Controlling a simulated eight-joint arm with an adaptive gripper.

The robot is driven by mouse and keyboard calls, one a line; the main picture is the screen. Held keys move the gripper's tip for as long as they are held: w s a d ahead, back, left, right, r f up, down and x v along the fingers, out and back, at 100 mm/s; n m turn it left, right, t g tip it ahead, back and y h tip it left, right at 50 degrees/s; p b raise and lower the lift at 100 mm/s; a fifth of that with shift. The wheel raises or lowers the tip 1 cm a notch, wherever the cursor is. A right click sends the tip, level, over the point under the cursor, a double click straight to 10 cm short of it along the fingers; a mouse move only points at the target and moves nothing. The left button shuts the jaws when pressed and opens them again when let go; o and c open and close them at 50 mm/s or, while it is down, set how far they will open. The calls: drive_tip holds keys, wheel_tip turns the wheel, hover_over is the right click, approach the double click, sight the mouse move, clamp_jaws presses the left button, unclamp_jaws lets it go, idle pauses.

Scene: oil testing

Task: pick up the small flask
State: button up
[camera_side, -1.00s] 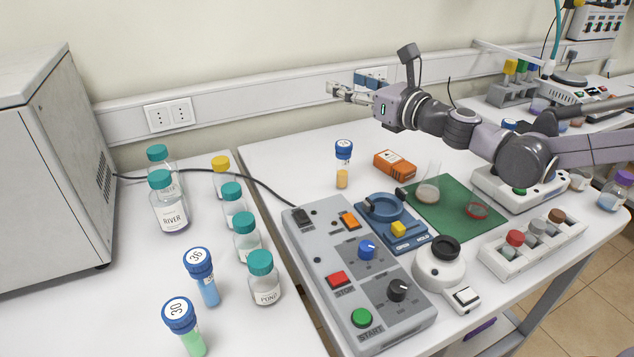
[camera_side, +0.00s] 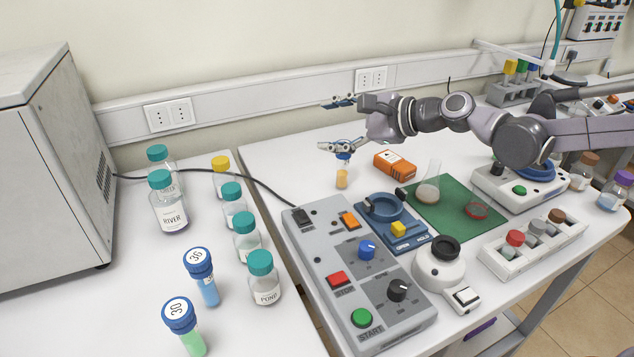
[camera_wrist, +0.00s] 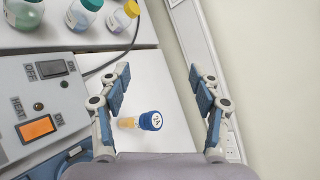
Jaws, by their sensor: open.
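The small flask (camera_side: 429,189) is a clear conical glass with a little pinkish liquid at the bottom. It stands upright on the green mat (camera_side: 448,219), to the right of and nearer than my gripper. My gripper (camera_side: 337,124) is open and empty, its two fingers spread one above the other in the side view. The lower finger overlaps the blue cap of a small amber vial (camera_side: 342,178); I cannot tell whether they touch. In the wrist view the vial (camera_wrist: 130,122) shows between the open fingers (camera_wrist: 160,78). The flask is not in the wrist view.
An orange box (camera_side: 395,163) lies between the vial and the flask. A blue holder (camera_side: 383,208) and a grey control panel (camera_side: 335,258) are in front. Capped bottles (camera_side: 168,205) stand at left.

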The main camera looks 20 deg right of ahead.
wheel_tip(320, 180, down, 4)
drive_tip(key=s+d+f+n+g+h, duration=0.1)
drive_tip(key=s+d+n+g+h, duration=0.1)
drive_tip(key=n, duration=0.2)
drive_tip(key=n+g+h, duration=0.5)
drive_tip(key=n+h, duration=0.1)
drive_tip(key=h, duration=0.4)
approach(434, 168)
drive_tip(key=x, duration=0.5)
drive_tip(key=shift+w+a+f, duration=0.1)
drive_tip(key=shift+w, duration=0.05)
drive_tip(key=shift+d+f, duration=0.2)
drive_tip(key=shift+d, duration=0.05)
drive_tip(key=x, duration=0.5)
drive_tip(key=shift+x, duration=2.65)
drive_tip(key=shift+d, duration=0.15)
drive_tip(key=shift+r, duration=0.1)
clamp_jaws()
